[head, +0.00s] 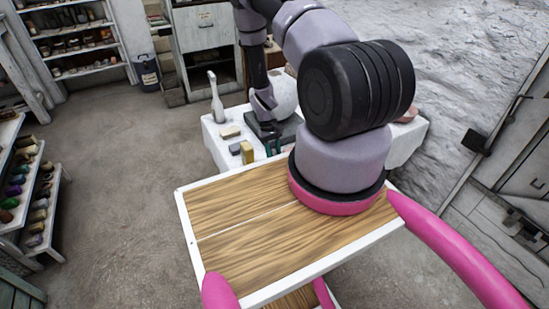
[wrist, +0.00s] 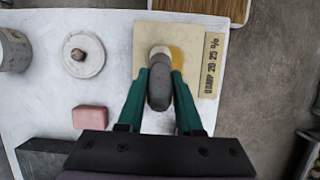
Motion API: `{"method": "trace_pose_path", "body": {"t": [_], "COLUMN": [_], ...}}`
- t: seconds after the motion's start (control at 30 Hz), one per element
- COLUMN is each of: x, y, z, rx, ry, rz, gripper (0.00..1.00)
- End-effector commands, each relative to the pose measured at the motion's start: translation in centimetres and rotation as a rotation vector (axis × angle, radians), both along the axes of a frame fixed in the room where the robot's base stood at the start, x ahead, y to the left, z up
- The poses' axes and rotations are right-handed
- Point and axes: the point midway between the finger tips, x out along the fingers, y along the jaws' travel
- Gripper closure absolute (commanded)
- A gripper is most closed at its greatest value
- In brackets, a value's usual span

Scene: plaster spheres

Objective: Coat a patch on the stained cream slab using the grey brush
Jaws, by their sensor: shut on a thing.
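The cream slab (wrist: 148,38) lies flat on the white table in the wrist view. A yellow-ochre stain (wrist: 178,54) shows on it, and a tan strip with dark lettering (wrist: 211,66) lies along its right side. My gripper (wrist: 160,78), with green fingers, is shut on the grey brush (wrist: 159,93). The brush's pale end points over the slab, just left of the stain. I cannot tell whether it touches the slab. In the head view my gripper (head: 273,147) is small and partly hidden by my arm, and the slab cannot be made out.
Left of the slab are a white round lid with a brown knob (wrist: 84,53), a pink block (wrist: 90,118) and a grey pot (wrist: 15,50). A pale bottle (head: 216,104) and a yellow block (head: 247,153) stand on the white table (head: 212,133).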

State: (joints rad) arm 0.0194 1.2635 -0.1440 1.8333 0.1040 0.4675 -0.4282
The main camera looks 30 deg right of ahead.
Motion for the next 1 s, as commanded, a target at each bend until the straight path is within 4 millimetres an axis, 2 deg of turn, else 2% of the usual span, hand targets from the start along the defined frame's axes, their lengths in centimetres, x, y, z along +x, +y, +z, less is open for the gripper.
{"method": "trace_pose_path", "body": {"t": [0.6,0.77,1.0], "x": [-1.6,-1.4,-0.2], "y": [0.0,0.0,0.0], "z": [-0.1,-0.1,0.0], "rx": [0.001,0.000,0.000], "ry": [0.001,0.000,-0.001], "rz": [-0.001,0.000,-0.001], "gripper": [1.00,1.00,1.00]}}
